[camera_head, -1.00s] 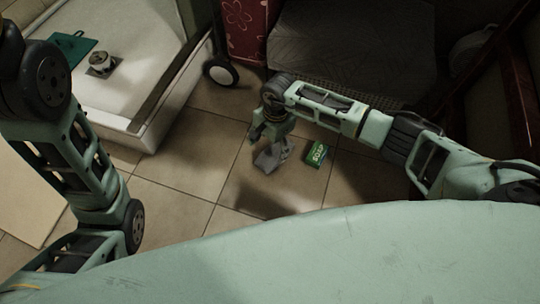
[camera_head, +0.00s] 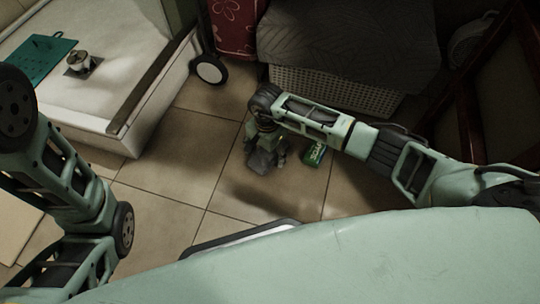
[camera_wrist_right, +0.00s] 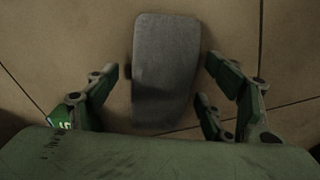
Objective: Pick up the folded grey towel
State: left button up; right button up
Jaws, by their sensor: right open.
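The folded grey towel (camera_head: 261,162) lies on the tiled floor near the middle of the head view, partly hidden by my right gripper (camera_head: 265,148). In the right wrist view the towel (camera_wrist_right: 165,75) is a long rounded grey shape in the middle. The fingers of my right gripper (camera_wrist_right: 162,67) are spread on both sides of it, with bare floor showing between them and the towel. The gripper is open and holds nothing. How high the fingertips are above the floor is hard to tell. My left arm shows at the left, but its gripper is out of view.
A green soap box (camera_head: 314,154) lies right of the towel, partly behind my right arm. A white basin (camera_head: 110,125) with a raised rim stands at left, a caster wheel (camera_head: 209,69) beside it. A woven basket (camera_head: 335,92) stands behind. Floor left of the towel is clear.

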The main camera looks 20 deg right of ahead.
jog(key=c, duration=1.2)
